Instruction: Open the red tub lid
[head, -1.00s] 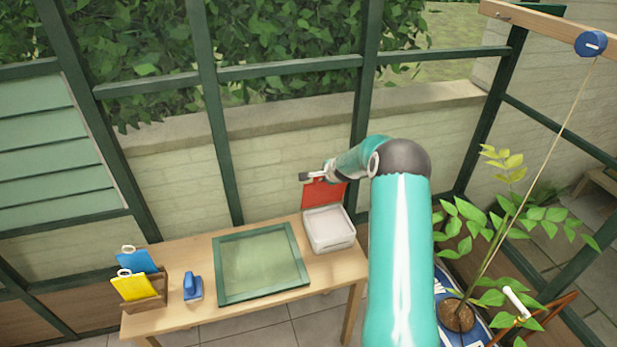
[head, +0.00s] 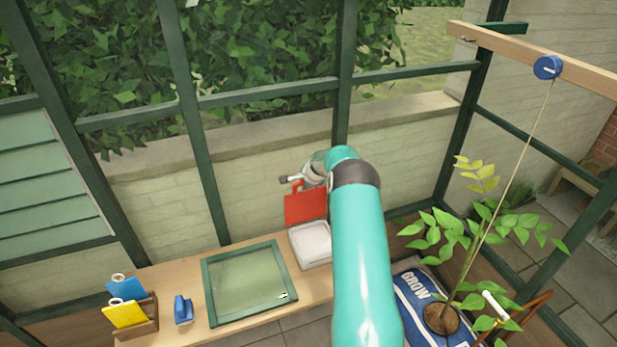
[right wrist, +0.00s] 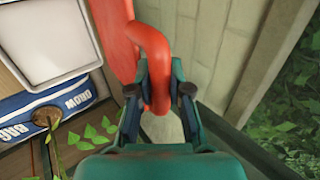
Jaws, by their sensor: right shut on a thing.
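The red lid (head: 305,207) stands raised, roughly upright, at the back edge of the white tub (head: 311,244) on the wooden bench. In the right wrist view the lid (right wrist: 113,38) has a thick red loop handle (right wrist: 155,55). My right gripper (right wrist: 160,92) is shut on that handle, its two fingers on either side of it. In the head view my right gripper (head: 291,180) is at the top of the lid, partly hidden behind its own arm. The tub (right wrist: 45,40) is open at the top, with a pale inside. My left gripper is out of view.
A green-framed glass pane (head: 248,283) lies on the bench (head: 180,267) left of the tub. A blue tool (head: 183,309) and a wooden holder with blue and yellow packets (head: 135,314) stand further left.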

